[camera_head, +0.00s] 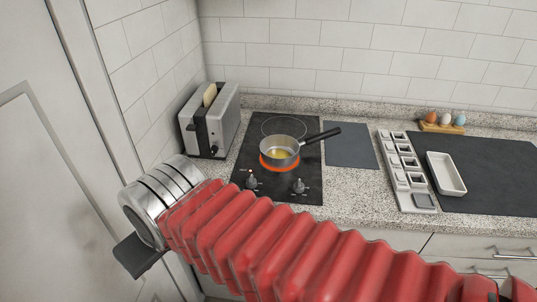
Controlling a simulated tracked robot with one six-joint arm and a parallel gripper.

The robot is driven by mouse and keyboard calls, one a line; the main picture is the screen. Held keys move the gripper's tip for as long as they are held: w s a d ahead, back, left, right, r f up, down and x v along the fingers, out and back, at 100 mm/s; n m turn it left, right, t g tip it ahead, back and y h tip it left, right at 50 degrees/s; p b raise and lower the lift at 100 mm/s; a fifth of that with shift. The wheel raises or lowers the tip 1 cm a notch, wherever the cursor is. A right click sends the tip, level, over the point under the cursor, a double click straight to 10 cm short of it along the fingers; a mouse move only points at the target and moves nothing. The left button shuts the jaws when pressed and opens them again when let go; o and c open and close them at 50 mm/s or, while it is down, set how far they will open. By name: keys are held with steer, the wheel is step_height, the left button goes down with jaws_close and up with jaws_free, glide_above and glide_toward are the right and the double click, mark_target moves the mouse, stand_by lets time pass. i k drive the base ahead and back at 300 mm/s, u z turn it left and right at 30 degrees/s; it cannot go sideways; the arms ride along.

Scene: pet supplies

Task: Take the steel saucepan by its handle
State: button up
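The steel saucepan (280,151) stands upright on the cooktop (246,161), over a glowing orange-red burner ring. Something yellow lies in the bottom of the pan. Its black handle (323,135) points right and slightly back, over the cooktop's right edge. My arm, in a red ribbed sleeve, crosses the foreground to a metal wrist at the left. At its end, a dark part of my gripper (139,257) shows in front of the counter, well left of and nearer than the pan. The gripper is apart from the handle; its fingers cannot be made out clearly.
A toaster (209,118) with bread stands left of the cooktop. A grey mat (350,146) lies right of it, below the handle. Further right are a compartmented tray (404,172), a white dish (446,174) on a dark mat (491,172), and an egg holder (441,128).

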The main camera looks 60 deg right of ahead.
mark_target(288, 143)
steer(key=u, duration=0.25)
steer(key=k, duration=1.95)
steer(key=z, duration=0.55)
steer(key=i, duration=1)
steer(key=z, duration=0.05)
